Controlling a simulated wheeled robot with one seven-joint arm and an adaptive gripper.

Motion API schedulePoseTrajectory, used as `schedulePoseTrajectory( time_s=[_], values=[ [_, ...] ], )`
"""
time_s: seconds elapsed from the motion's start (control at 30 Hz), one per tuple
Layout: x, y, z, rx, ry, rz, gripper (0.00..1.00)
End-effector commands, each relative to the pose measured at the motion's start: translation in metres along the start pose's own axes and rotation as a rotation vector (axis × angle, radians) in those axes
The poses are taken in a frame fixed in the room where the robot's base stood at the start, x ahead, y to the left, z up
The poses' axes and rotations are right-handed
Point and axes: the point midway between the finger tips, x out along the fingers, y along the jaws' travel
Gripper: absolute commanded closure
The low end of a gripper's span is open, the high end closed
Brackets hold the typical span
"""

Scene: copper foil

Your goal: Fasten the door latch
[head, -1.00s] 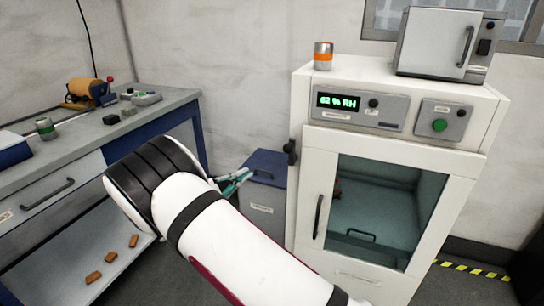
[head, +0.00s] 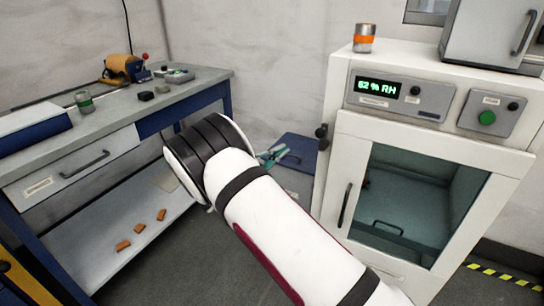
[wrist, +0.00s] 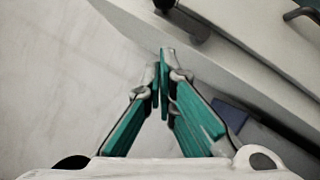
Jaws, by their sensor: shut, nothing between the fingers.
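The white cabinet (head: 420,110) stands at the right, its glass-windowed door (head: 400,200) looking closed in its frame. The dark door latch (head: 321,137) sits at the cabinet's left front edge, above and left of the door handle (head: 344,205). In the wrist view the dark latch (wrist: 187,22) shows at the top, just beyond the fingertips. My gripper (head: 284,151) is left of and slightly below the latch, partly hidden by my arm. Its green fingers (wrist: 164,62) are shut and empty, with a visible gap to the latch.
A workbench (head: 190,85) with small items stands at the left, with orange-brown blocks (head: 140,228) on its lower shelf. A blue-lidded bin (head: 300,147) stands beside the cabinet, below my gripper.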

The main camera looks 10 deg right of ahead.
Motion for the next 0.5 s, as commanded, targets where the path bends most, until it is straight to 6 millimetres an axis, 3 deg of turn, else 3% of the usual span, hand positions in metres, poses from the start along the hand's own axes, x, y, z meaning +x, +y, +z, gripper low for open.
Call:
schedulePoseTrajectory(
  time_s=[0.23, 0.5],
  values=[
    [0.050, -0.001, 0.001, 0.001, -0.003, -0.001, 1.00],
    [0.071, 0.000, 0.025, 0.000, -0.001, -0.001, 1.00]
  ],
)
